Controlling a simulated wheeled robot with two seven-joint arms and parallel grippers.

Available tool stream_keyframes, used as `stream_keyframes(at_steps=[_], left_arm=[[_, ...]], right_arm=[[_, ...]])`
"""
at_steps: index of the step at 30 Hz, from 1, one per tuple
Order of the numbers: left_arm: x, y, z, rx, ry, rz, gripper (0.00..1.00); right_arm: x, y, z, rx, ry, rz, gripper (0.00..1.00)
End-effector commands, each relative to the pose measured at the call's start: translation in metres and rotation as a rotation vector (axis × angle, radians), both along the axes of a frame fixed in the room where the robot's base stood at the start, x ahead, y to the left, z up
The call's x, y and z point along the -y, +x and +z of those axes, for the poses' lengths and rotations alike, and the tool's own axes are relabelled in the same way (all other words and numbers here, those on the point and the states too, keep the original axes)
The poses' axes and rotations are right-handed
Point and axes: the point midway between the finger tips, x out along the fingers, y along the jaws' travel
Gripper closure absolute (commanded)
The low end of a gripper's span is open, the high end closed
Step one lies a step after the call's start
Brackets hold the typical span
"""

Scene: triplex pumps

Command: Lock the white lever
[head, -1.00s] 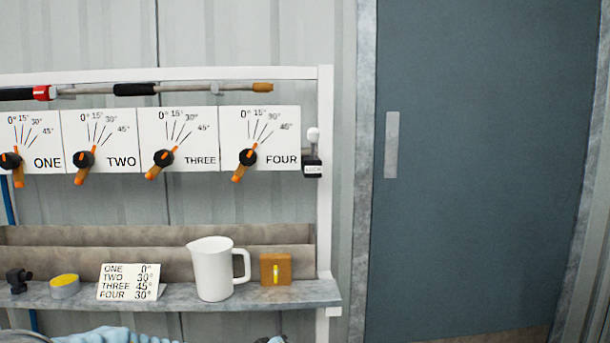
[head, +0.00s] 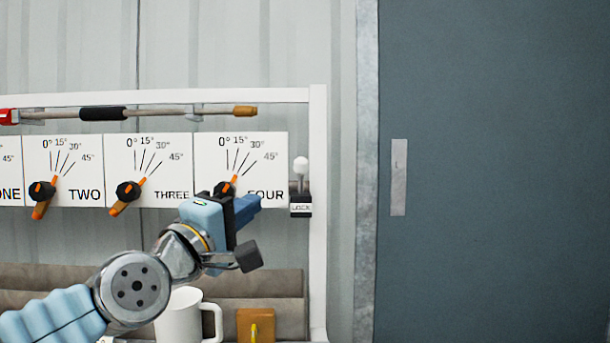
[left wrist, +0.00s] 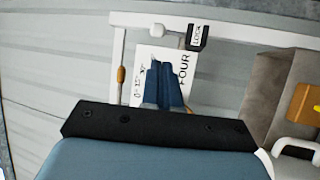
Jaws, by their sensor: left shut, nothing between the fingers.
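The white lever (head: 301,166) stands upright on its black base marked LOCK (head: 300,205), at the right post of the rack. In the left wrist view the lever's white knob (left wrist: 159,30) and the black LOCK base (left wrist: 197,37) show at the top. My left gripper (head: 255,203) is shut and empty, in front of the lower part of panel FOUR, to the left of the LOCK base and apart from it in the picture. Its blue fingers (left wrist: 165,85) point toward panel FOUR in the left wrist view. My right gripper is not in view.
Dial panels TWO (head: 65,170), THREE (head: 148,170) and FOUR (head: 240,155) lie left of the lever. A white jug (head: 180,318) and a wooden block (head: 256,325) are below my left arm. A grey-blue door (head: 490,170) is at the right.

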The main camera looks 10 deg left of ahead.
Motion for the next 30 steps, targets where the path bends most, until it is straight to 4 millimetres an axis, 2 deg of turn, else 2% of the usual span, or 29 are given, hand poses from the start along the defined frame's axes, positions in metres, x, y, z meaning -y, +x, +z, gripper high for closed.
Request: stream_keyframes(at_steps=[11, 16, 20, 30], left_arm=[[-0.001, -0.004, 0.004, 0.008, -0.007, -0.002, 1.0], [0.0, 0.002, 0.006, 0.007, -0.006, -0.001, 1.0], [0.004, 0.019, 0.011, 0.005, -0.007, -0.002, 1.0], [0.019, 0.086, 0.031, 0.005, -0.006, -0.003, 1.0]], right_arm=[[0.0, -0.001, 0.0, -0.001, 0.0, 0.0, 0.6], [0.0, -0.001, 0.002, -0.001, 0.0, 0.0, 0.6], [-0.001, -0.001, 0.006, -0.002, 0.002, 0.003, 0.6], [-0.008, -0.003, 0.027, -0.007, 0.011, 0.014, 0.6]])
